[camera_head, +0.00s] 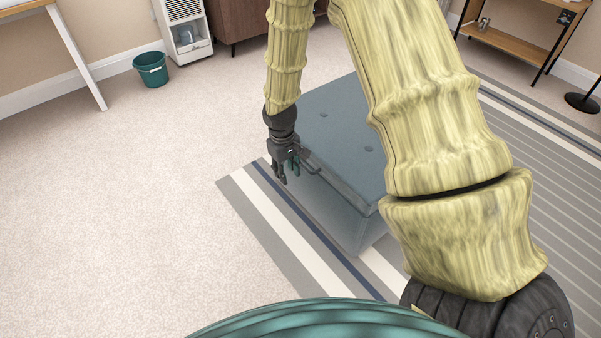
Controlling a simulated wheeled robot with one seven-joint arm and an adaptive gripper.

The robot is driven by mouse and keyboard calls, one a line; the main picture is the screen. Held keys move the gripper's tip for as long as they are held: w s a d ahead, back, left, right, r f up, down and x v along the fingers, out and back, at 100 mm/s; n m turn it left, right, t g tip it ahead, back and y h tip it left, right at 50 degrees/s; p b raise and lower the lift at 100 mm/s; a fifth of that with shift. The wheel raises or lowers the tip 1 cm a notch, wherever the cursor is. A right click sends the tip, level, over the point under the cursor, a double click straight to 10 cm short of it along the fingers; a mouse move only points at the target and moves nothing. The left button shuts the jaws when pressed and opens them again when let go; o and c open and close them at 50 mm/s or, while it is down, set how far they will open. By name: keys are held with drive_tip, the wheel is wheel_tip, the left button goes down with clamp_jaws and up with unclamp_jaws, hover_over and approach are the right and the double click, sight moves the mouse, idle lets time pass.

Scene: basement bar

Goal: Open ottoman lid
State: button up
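The ottoman is a blue-grey box with a tufted lid (338,118) and a plain side (335,212) below it. The lid looks closed, lying flat on the box. My gripper (284,176) points down at the left front edge of the lid, close to the rim. Its dark fingers overlap the edge in the picture, and I cannot tell whether they touch it. The fingers are small, and their opening is not clear. My arm hides the right part of the ottoman.
The ottoman stands on a striped rug (272,225). A green bin (151,69), a white dispenser (186,30) and a brown cabinet (240,22) stand at the back. A wooden shelf (510,40) is at the right. The carpet at left is clear.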

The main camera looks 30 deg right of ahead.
drive_tip(key=w+d+r+h+b, duration=0.2)
drive_tip(key=w+d+r+b, duration=0.1)
drive_tip(key=w+d+b, duration=0.45)
drive_tip(key=b+x, duration=0.1)
drive_tip(key=x, duration=0.2)
drive_tip(key=b+x, duration=0.2)
drive_tip(key=x, duration=0.1)
drive_tip(key=b+x, duration=0.1)
drive_tip(key=x, duration=0.3)
drive_tip(key=shift+s+a+f+b, duration=0.15)
drive_tip(key=shift+s+a+b, duration=0.05)
drive_tip(key=shift+s+b, duration=0.2)
clamp_jaws()
